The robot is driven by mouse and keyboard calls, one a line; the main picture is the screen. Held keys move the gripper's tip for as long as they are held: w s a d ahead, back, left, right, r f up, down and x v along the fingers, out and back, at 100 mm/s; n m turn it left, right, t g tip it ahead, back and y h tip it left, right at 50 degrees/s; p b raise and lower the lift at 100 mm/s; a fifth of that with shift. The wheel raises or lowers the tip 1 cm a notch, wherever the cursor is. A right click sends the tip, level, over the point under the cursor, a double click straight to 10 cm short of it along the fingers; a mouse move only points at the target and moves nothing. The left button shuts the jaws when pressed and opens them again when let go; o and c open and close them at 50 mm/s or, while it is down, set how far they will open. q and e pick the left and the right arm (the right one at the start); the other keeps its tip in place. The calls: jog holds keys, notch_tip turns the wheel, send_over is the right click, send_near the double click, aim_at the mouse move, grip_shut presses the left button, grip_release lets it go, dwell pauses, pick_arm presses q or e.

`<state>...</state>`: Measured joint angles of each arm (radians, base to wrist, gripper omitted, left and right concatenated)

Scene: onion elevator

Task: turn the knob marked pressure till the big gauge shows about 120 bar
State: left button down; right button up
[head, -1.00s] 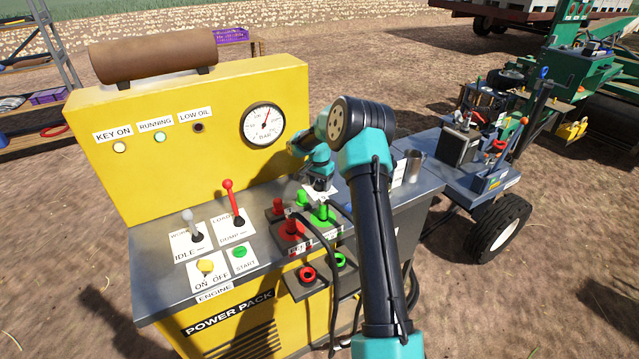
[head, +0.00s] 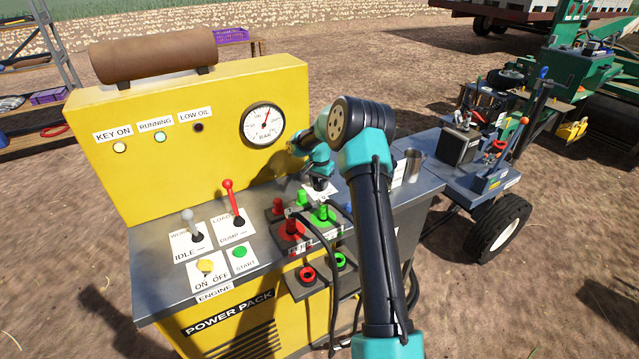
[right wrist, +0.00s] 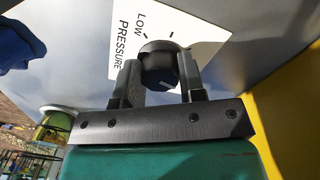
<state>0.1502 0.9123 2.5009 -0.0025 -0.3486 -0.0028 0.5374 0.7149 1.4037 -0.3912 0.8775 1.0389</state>
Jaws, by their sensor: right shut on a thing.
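The pressure knob (right wrist: 160,66) is a black round knob on a white plate (right wrist: 205,38) printed LOW and PRESSURE, in the right wrist view. My right gripper (right wrist: 163,82) is shut on it, one finger on each side. In the head view my right gripper (head: 320,181) reaches down to the panel, and my arm hides most of the knob. The big gauge (head: 263,125) is a white dial marked BAR on the yellow panel. Its red needle points up and slightly right; the exact figure is too small to read. My left gripper is not in view.
Left of my gripper stand red and green hose couplings (head: 292,229) with black hoses. A metal cup (head: 413,165) stands to the right.

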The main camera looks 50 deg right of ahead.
aim_at(319, 182)
jog(key=n, duration=0.4)
jog(key=shift+n, duration=0.3)
jog(key=n, duration=0.4)
jog(key=shift+n, duration=0.3)
jog(key=o, duration=0.9)
jog(key=shift+o, duration=0.2)
jog(key=shift+r, duration=0.15)
notch_tip(319, 182, up, 17)
